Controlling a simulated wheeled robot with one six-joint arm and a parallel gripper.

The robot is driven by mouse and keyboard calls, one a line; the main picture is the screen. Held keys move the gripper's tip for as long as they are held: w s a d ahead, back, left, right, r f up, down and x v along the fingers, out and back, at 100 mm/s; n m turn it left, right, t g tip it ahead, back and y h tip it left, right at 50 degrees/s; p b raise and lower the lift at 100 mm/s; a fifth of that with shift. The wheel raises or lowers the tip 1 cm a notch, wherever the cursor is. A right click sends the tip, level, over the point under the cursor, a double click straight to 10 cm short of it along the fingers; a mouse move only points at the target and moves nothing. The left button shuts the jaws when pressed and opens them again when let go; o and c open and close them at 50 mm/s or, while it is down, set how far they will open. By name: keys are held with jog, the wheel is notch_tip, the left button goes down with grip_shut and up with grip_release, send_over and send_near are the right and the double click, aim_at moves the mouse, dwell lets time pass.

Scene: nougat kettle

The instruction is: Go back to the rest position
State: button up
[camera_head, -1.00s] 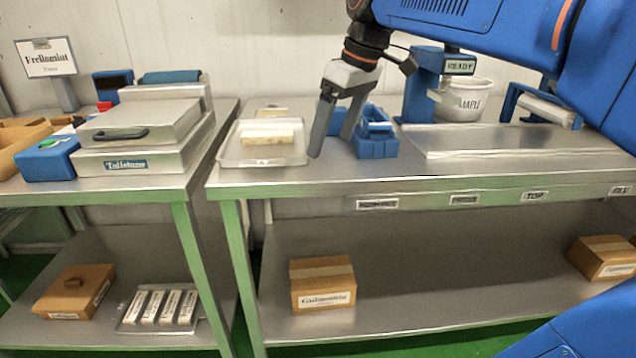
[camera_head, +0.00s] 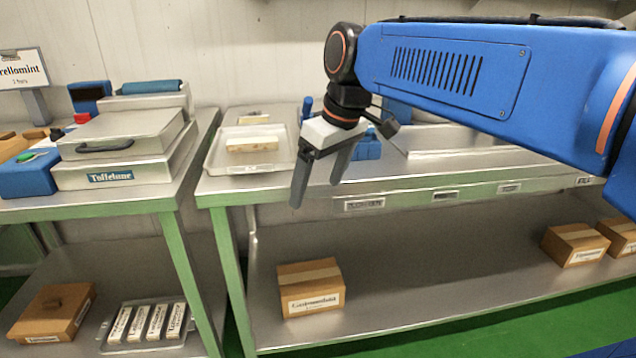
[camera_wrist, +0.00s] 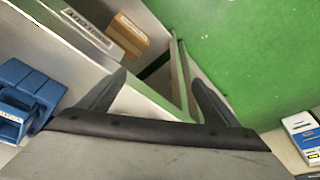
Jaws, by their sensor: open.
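My gripper (camera_head: 318,190) is open and empty. In the head view its two grey fingers point down in front of the right table's front edge, just right of the metal tray. In the wrist view the open fingers (camera_wrist: 155,100) show over the table edge, with green floor beyond. My blue arm reaches in from the right and covers much of the table's back right part. Nothing is between the fingers.
A tray (camera_head: 222,166) with a pale slab (camera_head: 253,144) stands on the right table (camera_head: 420,180). A blue holder (camera_head: 368,146) is behind my gripper. A steel Toffelune box (camera_head: 125,150) is on the left table. A cardboard box (camera_head: 311,288) sits on the lower shelf.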

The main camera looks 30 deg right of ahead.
jog(key=s+f+m, duration=0.2)
jog(key=s+f, duration=0.3)
jog(key=f, duration=0.3)
jog(key=s+d+f+m+t+h, duration=0.1)
jog(key=s+f+m, duration=0.1)
jog(key=s+f, duration=0.4)
notch_tip(320, 180, down, 2)
jog(key=shift+d+f, duration=0.2)
jog(key=shift+d, duration=0.05)
jog(key=shift+s, duration=0.1)
